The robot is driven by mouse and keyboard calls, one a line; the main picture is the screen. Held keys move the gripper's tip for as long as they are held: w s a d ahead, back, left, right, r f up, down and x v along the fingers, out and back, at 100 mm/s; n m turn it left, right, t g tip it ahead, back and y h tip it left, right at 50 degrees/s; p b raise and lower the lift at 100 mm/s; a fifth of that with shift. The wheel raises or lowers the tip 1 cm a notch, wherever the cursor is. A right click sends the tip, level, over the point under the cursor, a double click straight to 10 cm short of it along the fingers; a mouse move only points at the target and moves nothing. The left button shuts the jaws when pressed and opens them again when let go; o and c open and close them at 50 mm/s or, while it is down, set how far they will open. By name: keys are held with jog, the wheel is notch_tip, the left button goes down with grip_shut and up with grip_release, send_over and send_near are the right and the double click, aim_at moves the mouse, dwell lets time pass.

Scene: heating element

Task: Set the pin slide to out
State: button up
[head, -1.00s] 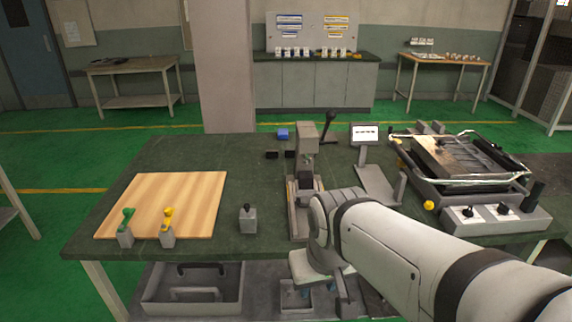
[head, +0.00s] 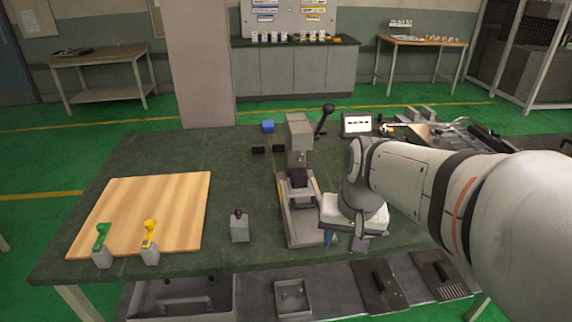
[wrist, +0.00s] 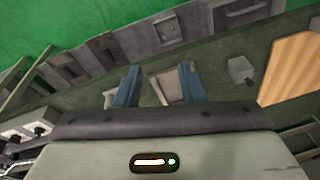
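The press (head: 299,150) stands near the middle of the table, with a long pale slide bed (head: 303,226) at its base. No part is clearly recognisable as the pin slide. A small grey block with a black knob (head: 240,228) stands to the left of the press. My gripper (head: 331,238) is at the table's front edge, just right of the slide bed's near end. In the wrist view its two blue fingers (wrist: 158,88) are apart. Part of the press base (wrist: 166,86) shows beyond the gap, with nothing visibly held. The grey block shows right of the fingers (wrist: 241,70).
A wooden board (head: 150,205) lies at the left, with a green-handled clamp (head: 102,247) and a yellow-handled clamp (head: 149,243) at its front. A black-knobbed lever (head: 325,118) rises behind the press. A display (head: 357,124) stands right of it. Trays lie below the table.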

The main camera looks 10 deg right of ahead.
jog(key=w+d+f+m+y+b, duration=0.1)
jog(key=w+f+m+y+b, duration=0.15)
jog(key=w+m, duration=0.9)
jog(key=m+y, duration=0.2)
jog(key=m, duration=0.1)
send_near(308, 205)
jog(key=shift+h, duration=0.25)
jog(key=x, duration=0.8)
jog(key=shift+a+b, duration=0.2)
jog(key=shift+b, duration=0.15)
jog(key=shift+r, duration=0.1)
jog(key=shift+c, duration=0.4)
grip_shut()
